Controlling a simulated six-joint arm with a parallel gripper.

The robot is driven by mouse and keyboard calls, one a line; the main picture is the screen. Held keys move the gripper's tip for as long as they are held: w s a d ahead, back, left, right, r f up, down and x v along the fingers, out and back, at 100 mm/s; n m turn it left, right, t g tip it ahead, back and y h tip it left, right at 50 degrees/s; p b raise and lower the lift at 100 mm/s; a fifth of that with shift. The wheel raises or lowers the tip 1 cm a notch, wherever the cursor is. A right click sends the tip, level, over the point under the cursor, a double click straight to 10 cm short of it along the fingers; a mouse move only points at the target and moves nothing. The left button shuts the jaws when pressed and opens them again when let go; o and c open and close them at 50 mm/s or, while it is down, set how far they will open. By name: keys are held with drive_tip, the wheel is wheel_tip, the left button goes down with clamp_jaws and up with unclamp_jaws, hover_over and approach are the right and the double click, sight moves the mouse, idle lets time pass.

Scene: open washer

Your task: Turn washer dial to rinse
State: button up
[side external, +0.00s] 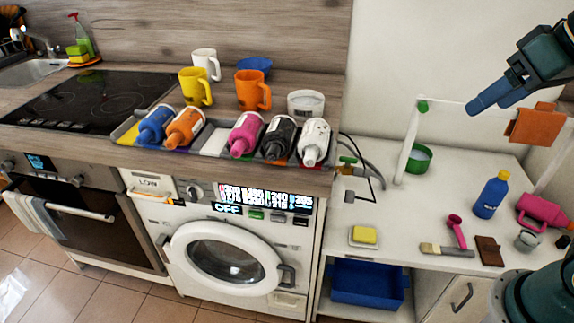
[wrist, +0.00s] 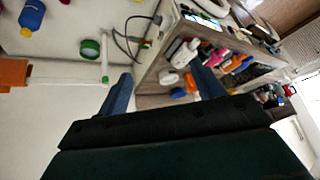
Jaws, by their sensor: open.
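The white washer (side external: 172,228) stands under the wooden counter in the side external view, its round door (side external: 225,258) closed. The dial (side external: 193,192) is a small knob on the panel's left, left of a lit display (side external: 228,209) reading OFF. Its pointer direction is too small to tell. My gripper (side external: 471,108) is high at the upper right, far from the dial, over the white side table. In the wrist view, its two blue fingers (wrist: 160,72) are spread apart with nothing between them. The washer's dial cannot be made out there.
Several bottles lie in a tray (side external: 216,141) on the counter above the washer. Mugs (side external: 253,91) stand behind it. The side table (side external: 390,215) holds a blue bottle (side external: 491,195), a sponge (side external: 364,235) and a rack with an orange cloth (side external: 536,124). The floor before the washer is clear.

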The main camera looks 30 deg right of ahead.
drive_tip(key=w+a+r+m+t, duration=0.1)
drive_tip(key=w+a+m+t, duration=0.2)
drive_tip(key=w, duration=0.6)
drive_tip(key=w+a+r+m+h, duration=0.1)
drive_tip(key=w+a+m, duration=0.3)
drive_tip(key=w, duration=0.4)
drive_tip(key=w+a+r+m+t, duration=0.1)
drive_tip(key=w+a+m+t, duration=0.2)
drive_tip(key=w, duration=0.6)
drive_tip(key=w+a+f+m+t, duration=0.2)
drive_tip(key=w+a, duration=0.1)
drive_tip(key=a, duration=0.5)
drive_tip(key=w+a+f+m+t+y, duration=0.1)
drive_tip(key=w+a+m+t, duration=0.1)
drive_tip(key=a, duration=0.7)
drive_tip(key=w+a+f+m+t, duration=0.2)
drive_tip(key=w+a, duration=0.1)
drive_tip(key=a, duration=0.5)
approach(194, 197)
drive_tip(key=s, duration=0.5)
drive_tip(key=shift+s, duration=0.1)
drive_tip(key=shift+w, duration=6.6)
drive_tip(key=shift+w+r, duration=0.1)
drive_tip(key=shift+w, duration=0.15)
